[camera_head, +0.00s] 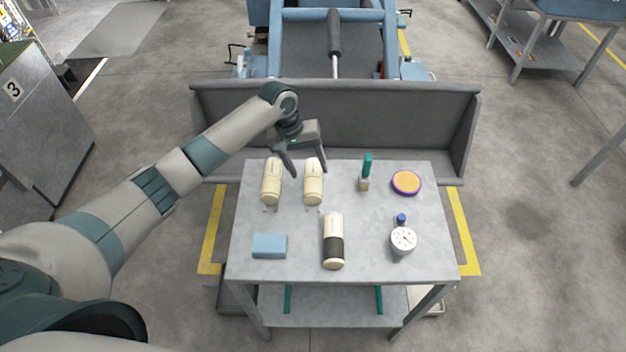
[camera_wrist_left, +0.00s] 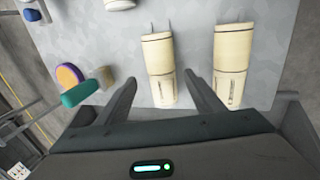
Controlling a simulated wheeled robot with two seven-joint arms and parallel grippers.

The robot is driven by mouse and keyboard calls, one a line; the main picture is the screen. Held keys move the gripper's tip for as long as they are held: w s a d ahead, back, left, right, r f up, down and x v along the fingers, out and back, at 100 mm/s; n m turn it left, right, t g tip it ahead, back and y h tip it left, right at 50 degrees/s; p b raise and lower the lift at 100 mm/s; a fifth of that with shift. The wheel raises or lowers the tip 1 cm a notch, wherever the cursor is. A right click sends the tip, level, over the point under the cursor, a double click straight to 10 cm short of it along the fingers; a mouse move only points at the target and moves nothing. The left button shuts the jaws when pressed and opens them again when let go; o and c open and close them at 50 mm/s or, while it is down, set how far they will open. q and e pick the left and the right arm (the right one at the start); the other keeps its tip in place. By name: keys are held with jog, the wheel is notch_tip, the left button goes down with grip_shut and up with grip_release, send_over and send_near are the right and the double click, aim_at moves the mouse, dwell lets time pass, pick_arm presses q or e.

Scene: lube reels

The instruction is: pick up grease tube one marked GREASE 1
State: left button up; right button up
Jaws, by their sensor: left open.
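Two cream tubes lie side by side at the back of the grey table, a left one (camera_head: 271,182) and a right one (camera_head: 313,183). In the left wrist view the right one shows nearer the middle (camera_wrist_left: 158,65) and the left one farther right (camera_wrist_left: 232,62). Their markings are too small to read, so I cannot tell which is GREASE 1. Contact is unclear. My right gripper is out of view.
A cream tube with a dark band (camera_head: 333,241), a blue block (camera_head: 269,246), a dial gauge (camera_head: 403,240), a blue cap (camera_head: 401,218), a purple-rimmed disc (camera_head: 406,183) and a green-handled tool (camera_head: 366,172) occupy the table (camera_head: 295,224). A grey bench-like panel (camera_head: 400,125) stands behind.

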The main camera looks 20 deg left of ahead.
aim_at(311, 177)
pick_arm(q)
jog(key=shift+d+f+p, duration=0.1)
jog(key=shift+f+p, duration=0.2)
jog(key=shift+f, duration=0.1)
jog(key=p+x, duration=0.1)
jog(key=x, duration=0.2)
jog(key=shift+f, duration=0.4)
jog(key=shift+c, duration=0.2)
jog(key=c, duration=1.1)
jog(key=shift+c, duration=0.2)
